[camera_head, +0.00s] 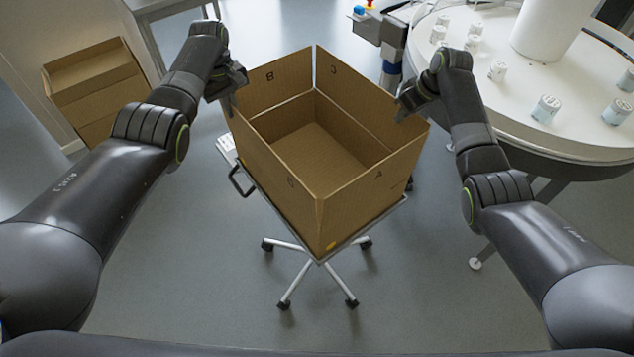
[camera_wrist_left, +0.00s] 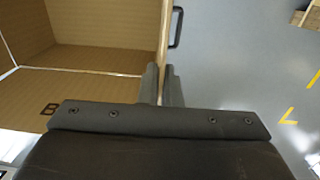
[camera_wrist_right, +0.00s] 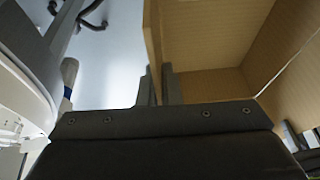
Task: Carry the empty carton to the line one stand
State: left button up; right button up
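The carton (camera_head: 355,205) is an open brown cardboard box with letters on its walls, and its inside is bare. It sits upright on a wheeled stand (camera_head: 332,258) in the middle of the head view; I see no clear gap between them. My left gripper (camera_head: 231,101) is at the carton's left corner, its fingers closed on either side of a wall (camera_wrist_left: 164,35). My right gripper (camera_head: 402,112) is at the right corner, its fingers closed on either side of the opposite wall (camera_wrist_right: 152,40). The fingertips are partly hidden in the head view.
A round white table (camera_head: 560,100) with several small tubs stands close on the right. More brown cartons (camera_head: 95,85) stand at the far left by the wall. The stand has a black handle (camera_head: 238,180) on its left. The grey floor in front is clear.

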pick_arm(q)
jog(key=o, duration=0.4)
jog(key=shift+r, duration=0.1)
pick_arm(e)
jog(key=o, duration=0.4)
jog(key=shift+r, duration=0.1)
pick_arm(q)
jog(key=shift+r, duration=0.55)
notch_tip(320, 180, up, 11)
jog(key=shift+s+a, duration=0.15)
pick_arm(e)
jog(key=v, duration=1.2)
pick_arm(q)
jog(key=shift+s+f, duration=0.1)
jog(key=shift+f, duration=0.05)
